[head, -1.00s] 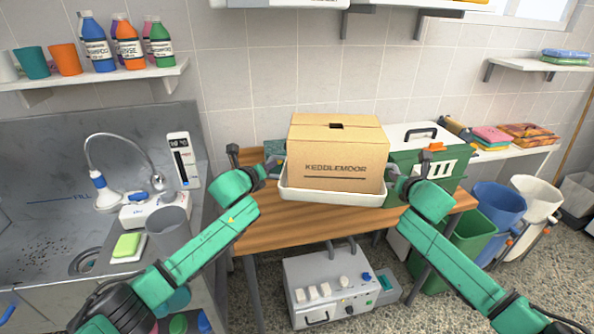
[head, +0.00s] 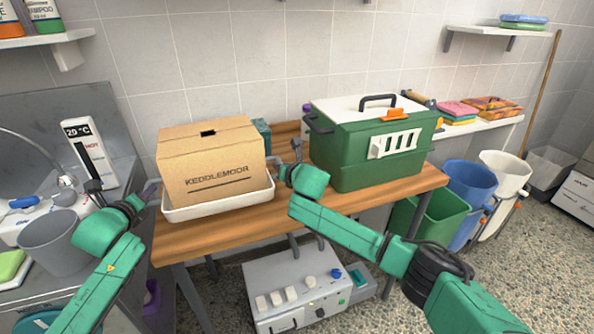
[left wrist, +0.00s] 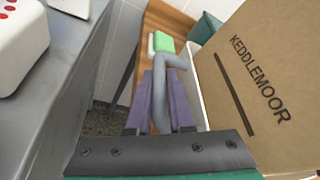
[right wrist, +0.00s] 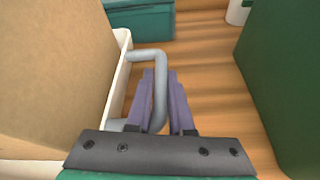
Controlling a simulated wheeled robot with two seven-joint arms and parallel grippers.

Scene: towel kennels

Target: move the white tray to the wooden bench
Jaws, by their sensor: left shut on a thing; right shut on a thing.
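The white tray (head: 217,207) carries a brown cardboard box marked KEDDLEMOOR (head: 212,165). It is over the left part of the wooden bench (head: 300,218); whether it touches the top I cannot tell. My left gripper (head: 148,192) is at the tray's left end, its purple fingers shut on a grey handle (left wrist: 180,95) in the left wrist view. My right gripper (head: 281,165) is at the right end, shut on the other grey handle (right wrist: 160,85) in the right wrist view. The box hides most of the tray's inside.
A green carrier with a white lid (head: 370,140) stands on the bench right of the tray, with a gap between. A teal box (head: 262,135) is behind the tray. Bins (head: 468,190) stand at right.

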